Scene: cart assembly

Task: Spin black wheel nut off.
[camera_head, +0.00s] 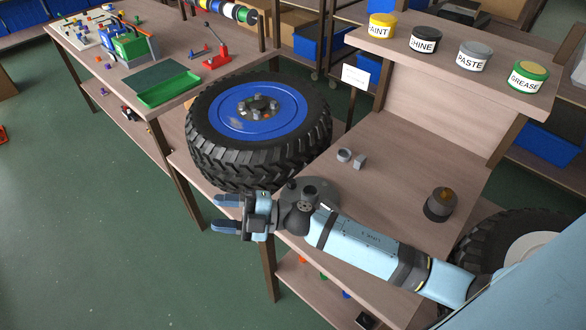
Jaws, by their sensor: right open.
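A large tyre (225,160) with a blue rim (285,118) lies flat at the table's left end. At its centre is a dark hub (258,106) with several small grey and dark nuts; I cannot tell which one is the black wheel nut. My right gripper (226,213) is in front of the tyre, near the table's front edge, with its fingers pointing left. It is open, and nothing shows between the fingers. It is apart from the hub. My left gripper is not in view.
A grey ring (344,155) and a small grey block (360,162) sit right of the tyre. A dark cylinder (440,204) stands farther right. Labelled tins, such as the grease tin (528,78), stand on a raised shelf. Another tyre (490,240) is at the lower right.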

